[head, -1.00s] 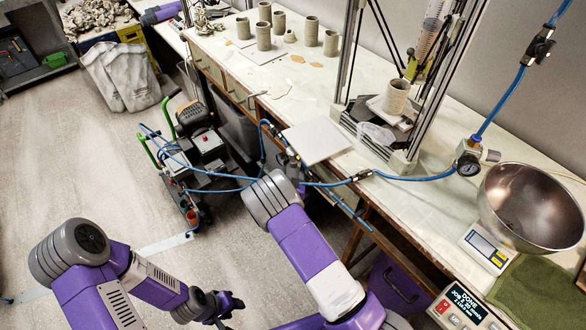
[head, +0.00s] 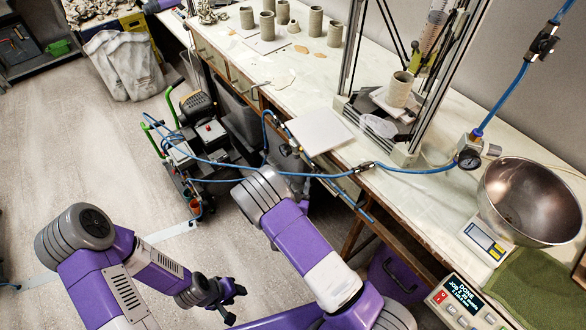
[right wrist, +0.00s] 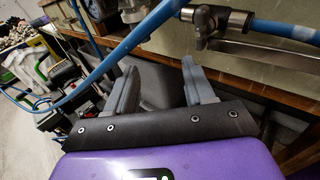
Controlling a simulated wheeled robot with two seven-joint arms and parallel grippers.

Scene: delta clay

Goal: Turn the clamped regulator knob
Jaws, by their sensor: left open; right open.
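The regulator (head: 476,142) with its round dark-faced gauge (head: 469,158) stands on the bench at right, joined to blue hose. A pale grey knob (head: 492,151) sticks out on its right side. My left gripper (head: 228,291) hangs over the floor, low in the head view, far from the regulator. It is open and empty. My right gripper shows in the right wrist view (right wrist: 160,88) with its fingers apart and nothing between them. It is beside the bench's front edge, below a blue hose and metal valve fitting (right wrist: 215,22). In the head view my arm hides it.
A steel bowl (head: 530,200) on a scale stands right of the regulator, near a green cloth (head: 540,285) and a display box (head: 462,300). A tall metal frame (head: 352,60) stands left of it. Blue hose (head: 330,176) runs along the bench front to a compressor cart (head: 205,135).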

